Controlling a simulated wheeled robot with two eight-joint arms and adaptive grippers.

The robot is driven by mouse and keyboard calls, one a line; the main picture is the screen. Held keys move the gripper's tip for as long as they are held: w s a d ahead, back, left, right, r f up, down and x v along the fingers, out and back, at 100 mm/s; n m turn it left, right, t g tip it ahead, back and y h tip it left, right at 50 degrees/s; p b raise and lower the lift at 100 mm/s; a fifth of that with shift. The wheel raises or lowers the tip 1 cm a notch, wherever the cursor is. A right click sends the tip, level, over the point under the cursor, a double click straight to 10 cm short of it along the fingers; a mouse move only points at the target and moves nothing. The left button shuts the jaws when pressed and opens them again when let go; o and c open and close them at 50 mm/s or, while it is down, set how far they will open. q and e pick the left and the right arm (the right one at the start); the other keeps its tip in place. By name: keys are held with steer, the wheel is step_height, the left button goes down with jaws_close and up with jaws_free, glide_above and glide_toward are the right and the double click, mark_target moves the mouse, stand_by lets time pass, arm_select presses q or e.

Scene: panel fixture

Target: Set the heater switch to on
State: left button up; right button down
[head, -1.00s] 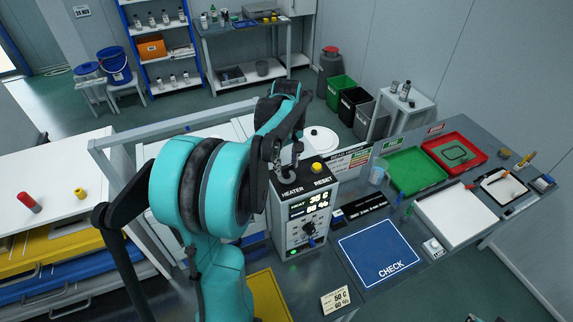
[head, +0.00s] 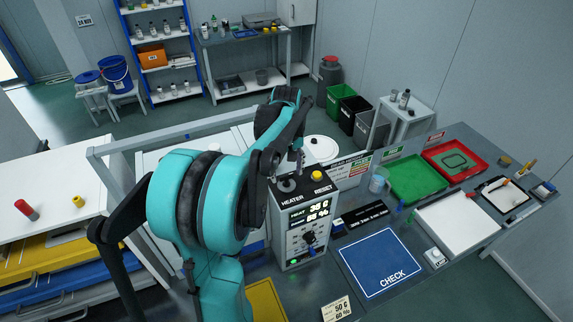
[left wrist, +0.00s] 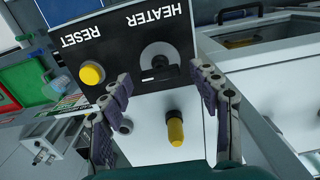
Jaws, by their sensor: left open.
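My left gripper (head: 287,163) is over the back of the box top. In the left wrist view its fingers (left wrist: 163,95) are open, apart and empty, with the disc beyond and between them. My right gripper is not in view.
A yellow RESET button (head: 317,174) sits close beside the switch. The box front has a display, a dark knob (head: 309,238) and a lit green lamp. A blue CHECK mat (head: 380,262) and a green tray (head: 417,178) lie to the right.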

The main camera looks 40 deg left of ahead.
mark_target(287, 175)
arm_select(q)
step_height(287, 175, up, 12)
stand_by(0.4)
steer(key=shift+f, duration=0.2)
